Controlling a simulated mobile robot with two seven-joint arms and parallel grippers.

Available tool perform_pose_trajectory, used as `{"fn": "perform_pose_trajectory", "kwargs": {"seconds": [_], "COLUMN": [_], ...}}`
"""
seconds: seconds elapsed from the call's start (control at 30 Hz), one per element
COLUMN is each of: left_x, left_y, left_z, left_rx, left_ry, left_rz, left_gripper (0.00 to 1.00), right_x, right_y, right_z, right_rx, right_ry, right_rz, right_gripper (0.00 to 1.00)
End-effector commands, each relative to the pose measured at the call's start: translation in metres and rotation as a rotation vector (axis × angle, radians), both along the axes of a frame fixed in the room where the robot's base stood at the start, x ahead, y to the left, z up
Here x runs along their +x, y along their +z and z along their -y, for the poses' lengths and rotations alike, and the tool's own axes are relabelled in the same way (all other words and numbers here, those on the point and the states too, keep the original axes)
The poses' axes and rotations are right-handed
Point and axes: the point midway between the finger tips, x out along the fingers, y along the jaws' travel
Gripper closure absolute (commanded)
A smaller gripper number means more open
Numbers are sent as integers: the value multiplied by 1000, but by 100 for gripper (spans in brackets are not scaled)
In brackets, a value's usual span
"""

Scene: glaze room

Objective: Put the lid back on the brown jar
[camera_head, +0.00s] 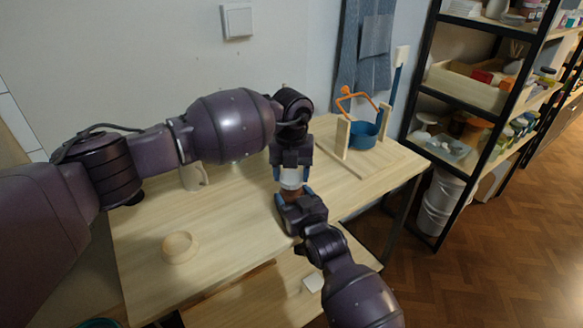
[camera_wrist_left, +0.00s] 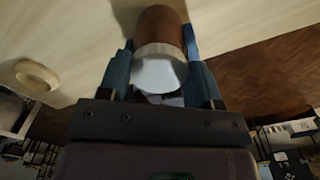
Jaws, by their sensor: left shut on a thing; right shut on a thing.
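The brown jar (camera_head: 293,194) is near the middle of the table, mostly hidden by my grippers. The white lid (camera_head: 291,178) is right above it. My left gripper (camera_head: 291,171) points down and is shut on the lid. In the left wrist view the lid (camera_wrist_left: 160,68) sits between the blue fingers of the left gripper (camera_wrist_left: 161,72), in line with the brown jar (camera_wrist_left: 160,25). The lid's edge looks close against the jar; I cannot tell whether it is seated. My right gripper (camera_head: 294,200) reaches in from the front and is shut on the jar.
A pale ring-shaped piece (camera_head: 180,248) lies on the table (camera_head: 235,225) at front left. A beige mug (camera_head: 193,178) stands behind, partly under my left arm. A wooden stand with a blue pot (camera_head: 364,135) and orange handle is at back right. A black shelf (camera_head: 432,75) stands beyond.

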Motion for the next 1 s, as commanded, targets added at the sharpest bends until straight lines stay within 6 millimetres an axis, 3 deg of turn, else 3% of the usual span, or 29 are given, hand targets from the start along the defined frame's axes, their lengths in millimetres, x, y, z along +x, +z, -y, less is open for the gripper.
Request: {"fn": "perform_pose_trajectory", "kwargs": {"seconds": [1.0], "left_x": [0], "left_y": [-9], "left_z": [0], "left_rx": [-1], "left_ry": [0], "left_rz": [0], "left_gripper": [63], "right_x": [0], "right_y": [0], "right_z": [0], "right_rx": [0], "right_ry": [0], "right_rz": [0], "right_gripper": [76]}}
